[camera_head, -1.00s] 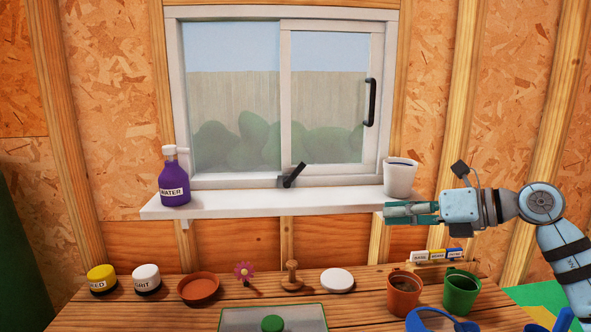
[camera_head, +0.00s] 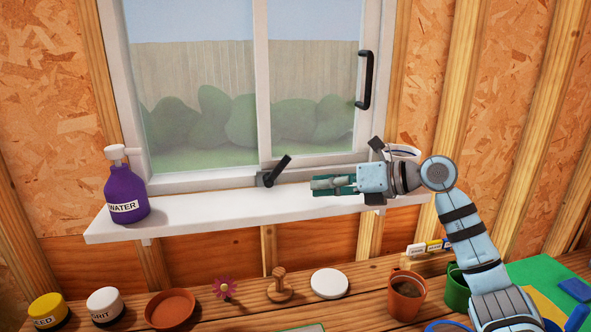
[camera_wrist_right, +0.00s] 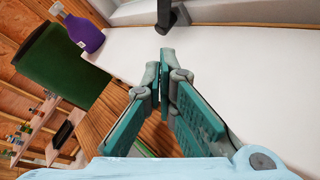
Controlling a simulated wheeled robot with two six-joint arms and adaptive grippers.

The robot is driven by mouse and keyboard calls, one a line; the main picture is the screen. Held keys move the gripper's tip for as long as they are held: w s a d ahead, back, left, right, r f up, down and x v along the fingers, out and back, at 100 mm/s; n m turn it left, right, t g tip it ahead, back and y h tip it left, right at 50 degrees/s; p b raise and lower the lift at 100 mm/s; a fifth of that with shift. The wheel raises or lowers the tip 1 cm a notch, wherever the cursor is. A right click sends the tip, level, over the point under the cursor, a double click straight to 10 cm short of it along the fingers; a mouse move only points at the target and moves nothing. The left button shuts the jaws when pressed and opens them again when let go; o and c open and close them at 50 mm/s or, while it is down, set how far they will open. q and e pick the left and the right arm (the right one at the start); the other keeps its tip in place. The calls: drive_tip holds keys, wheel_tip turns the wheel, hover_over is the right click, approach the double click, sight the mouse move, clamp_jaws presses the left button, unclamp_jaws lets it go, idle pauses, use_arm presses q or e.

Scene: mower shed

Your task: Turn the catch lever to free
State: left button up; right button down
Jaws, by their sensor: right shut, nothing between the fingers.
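The black catch lever (camera_head: 278,169) sits on the bottom rail of the window frame, its handle tilted up to the right. It also shows at the top of the right wrist view (camera_wrist_right: 172,15). My right gripper (camera_head: 314,185) is over the white sill, a little right of the lever and apart from it, fingers pointing left toward it. In the right wrist view its teal fingers (camera_wrist_right: 166,65) are closed together and empty, with the lever beyond their tips. My left gripper is not in view.
A purple water bottle (camera_head: 126,190) stands at the sill's left end. A white pot (camera_head: 404,151) stands behind my right wrist. The white sill (camera_head: 210,215) is clear between bottle and gripper. The bench below holds a terracotta saucer (camera_head: 171,308), a white lid (camera_head: 329,283) and pots (camera_head: 406,296).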

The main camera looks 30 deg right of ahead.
sight(275, 178)
drive_tip(key=x, duration=0.4)
drive_tip(key=shift+w, duration=0.25)
drive_tip(key=shift+w+a+r+p, duration=0.1)
drive_tip(key=shift+w+r+p, duration=0.25)
drive_tip(key=shift+w, duration=0.2)
drive_tip(key=shift+w+a+r+p, duration=0.15)
drive_tip(key=shift+w+r+p, duration=0.15)
drive_tip(key=shift+w, duration=0.3)
drive_tip(key=shift+w+r, duration=0.1)
drive_tip(key=shift+w, duration=0.15)
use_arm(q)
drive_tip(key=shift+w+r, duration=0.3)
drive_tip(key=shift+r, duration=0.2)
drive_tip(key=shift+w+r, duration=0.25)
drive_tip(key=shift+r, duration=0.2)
use_arm(e)
drive_tip(key=shift+w+a, duration=0.1)
